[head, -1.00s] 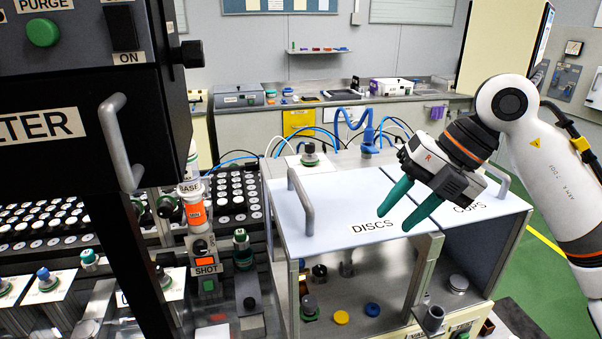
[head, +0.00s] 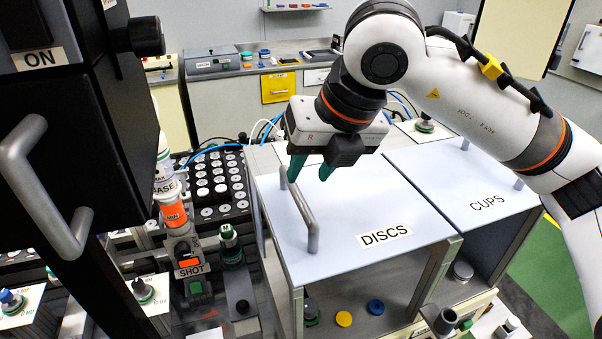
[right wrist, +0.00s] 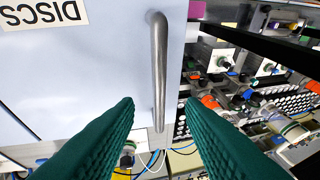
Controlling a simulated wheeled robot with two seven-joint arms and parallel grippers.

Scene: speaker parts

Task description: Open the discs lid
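The discs lid (head: 370,200) is a flat pale panel labelled DISCS, lying shut on top of its bin. Its grey bar handle (head: 306,212) runs along the lid's left edge. My right gripper (head: 309,172) is over the far end of the handle, with its green fingers open and pointing down. In the right wrist view the handle (right wrist: 159,70) lines up with the gap between the fingers (right wrist: 159,103), one on each side. I cannot tell whether they touch it. My left gripper is not in view.
The CUPS lid (head: 470,185) lies shut to the right. A black cabinet with a grey handle (head: 40,185) stands close at the left. The SHOT bottle station (head: 188,255) is left of the bin. Yellow (head: 344,319) and blue discs (head: 376,307) show under the lid.

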